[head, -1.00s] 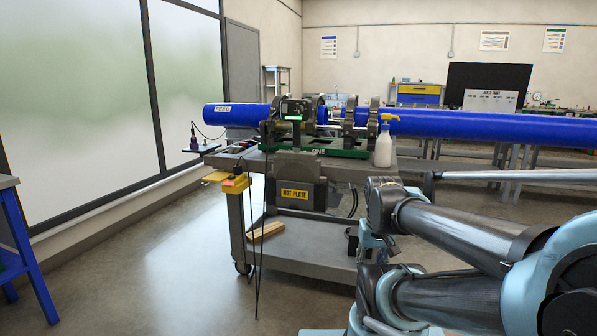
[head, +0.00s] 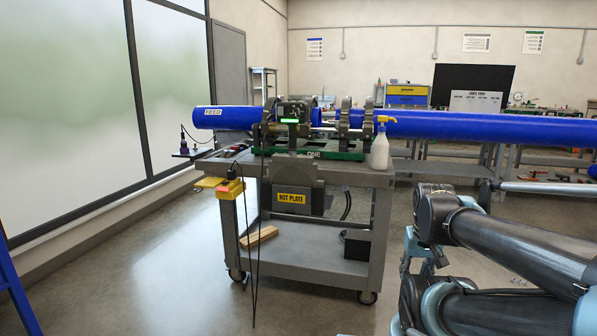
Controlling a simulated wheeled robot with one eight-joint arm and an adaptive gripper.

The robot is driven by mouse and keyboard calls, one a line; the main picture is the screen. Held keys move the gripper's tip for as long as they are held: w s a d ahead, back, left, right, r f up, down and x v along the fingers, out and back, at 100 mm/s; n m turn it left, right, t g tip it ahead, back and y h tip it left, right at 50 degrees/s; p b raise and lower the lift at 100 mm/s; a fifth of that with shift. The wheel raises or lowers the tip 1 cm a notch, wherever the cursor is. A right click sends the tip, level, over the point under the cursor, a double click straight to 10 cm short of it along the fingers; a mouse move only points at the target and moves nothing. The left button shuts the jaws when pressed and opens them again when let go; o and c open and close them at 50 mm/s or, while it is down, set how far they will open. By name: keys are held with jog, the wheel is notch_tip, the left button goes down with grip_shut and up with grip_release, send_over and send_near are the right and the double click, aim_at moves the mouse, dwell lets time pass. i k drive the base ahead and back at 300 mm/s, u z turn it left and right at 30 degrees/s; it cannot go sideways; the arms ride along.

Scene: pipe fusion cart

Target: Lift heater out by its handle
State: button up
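The heater seems to be in the grey holder marked HOT PLATE (head: 291,196) on the cart's near side. A dark plate-like body shows above the label, upright against the cart edge. A small unit with a green lit display (head: 290,121) stands above it, in front of the pipe clamps. I cannot tell whether this unit belongs to the heater, and I cannot make out the handle clearly. My arm's dark and light blue links fill the lower right, apart from the cart. I cannot make out my gripper's fingers in the head view.
The grey cart (head: 330,255) carries a green fusion machine (head: 335,150) clamping a long blue pipe (head: 480,128). Floor in front is clear.

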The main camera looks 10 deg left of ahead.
aim_at(291, 169)
jog(key=z, duration=0.05)
jog(key=i, duration=1)
jog(key=u, duration=0.05)
